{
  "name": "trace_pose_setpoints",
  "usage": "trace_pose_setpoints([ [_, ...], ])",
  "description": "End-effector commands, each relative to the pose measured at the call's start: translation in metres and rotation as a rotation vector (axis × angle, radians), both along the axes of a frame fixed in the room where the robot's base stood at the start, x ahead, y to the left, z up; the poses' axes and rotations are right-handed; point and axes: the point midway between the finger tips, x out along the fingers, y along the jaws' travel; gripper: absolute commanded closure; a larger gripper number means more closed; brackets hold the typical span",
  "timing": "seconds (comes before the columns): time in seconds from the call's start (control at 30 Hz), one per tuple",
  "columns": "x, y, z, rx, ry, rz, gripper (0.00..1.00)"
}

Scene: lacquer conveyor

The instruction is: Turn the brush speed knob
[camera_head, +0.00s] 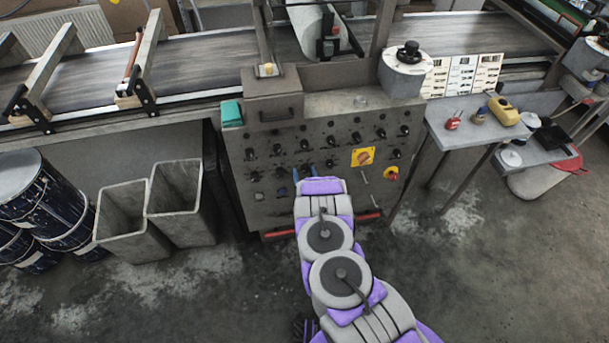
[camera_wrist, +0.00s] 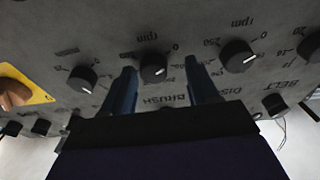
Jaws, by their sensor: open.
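The brush speed knob (camera_wrist: 153,67) is a round black knob with a white pointer line. It sits on the grey control panel (camera_head: 235,150), with an "rpm" scale and an upside-down BRUSH label beside it in the wrist view. My gripper (camera_wrist: 162,74) is open, with one dark blue finger on each side of this knob. Gaps show between the knob and both fingers; I cannot tell how far the tips are from the panel face. In the head view my gripper (camera_head: 302,173) is at the panel's lower middle, and my arm hides part of the panel there.
Similar knobs flank it in the wrist view: a disc knob (camera_wrist: 237,55) on the right and another knob (camera_wrist: 82,79) on the left. An orange switch on a yellow plate (camera_wrist: 20,92) is further left. Grey bins (camera_head: 180,205) stand left of the panel, a side table (camera_head: 450,115) right.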

Motion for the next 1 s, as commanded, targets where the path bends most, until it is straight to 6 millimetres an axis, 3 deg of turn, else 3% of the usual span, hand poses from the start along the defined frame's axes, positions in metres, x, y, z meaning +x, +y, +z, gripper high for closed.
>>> trace_pose_setpoints([
  [0.37,0.0060,-0.0006,0.0010,0.003,0.000,-0.001,0.40],
  [0.9,0.0056,0.0014,0.0011,0.002,0.000,0.002,0.90],
  [1.0,0.0055,0.0015,0.0013,0.002,0.000,0.002,0.96],
])
